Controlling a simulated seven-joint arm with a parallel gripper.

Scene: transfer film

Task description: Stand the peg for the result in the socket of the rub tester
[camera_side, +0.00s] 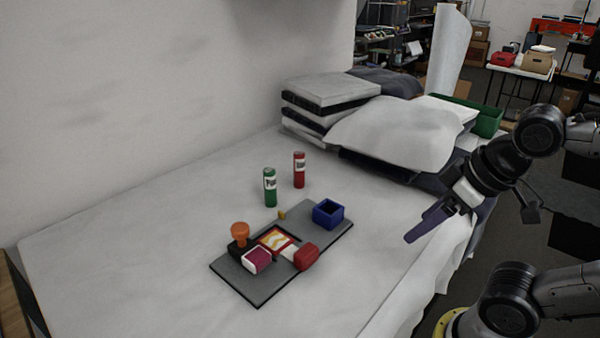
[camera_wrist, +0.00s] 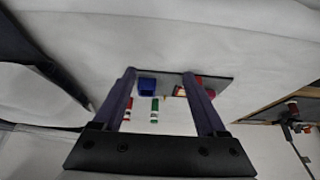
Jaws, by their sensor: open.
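A green peg (camera_side: 270,188) and a red peg (camera_side: 299,170), each with a white label, stand upright on the white-covered table behind the tester. In the wrist view the green peg (camera_wrist: 154,110) and red peg (camera_wrist: 127,108) show between my fingers, farther off. The rub tester is a grey board (camera_side: 240,284) bearing an orange-and-yellow film patch (camera_side: 275,239), a white-and-red block (camera_side: 304,256), a magenta-topped pad (camera_side: 257,260), an orange knob (camera_side: 240,230) and an open blue square holder (camera_side: 328,213). Which part is the socket is unclear. My gripper (camera_side: 412,238) is open and empty, right of the board, above the table's edge.
A small yellow piece (camera_side: 281,215) is by the board's back edge. Stacked folded cloths and a pillow (camera_side: 395,135) fill the table's far end, with a green bin (camera_side: 487,120) behind. The table left of the pegs is clear.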

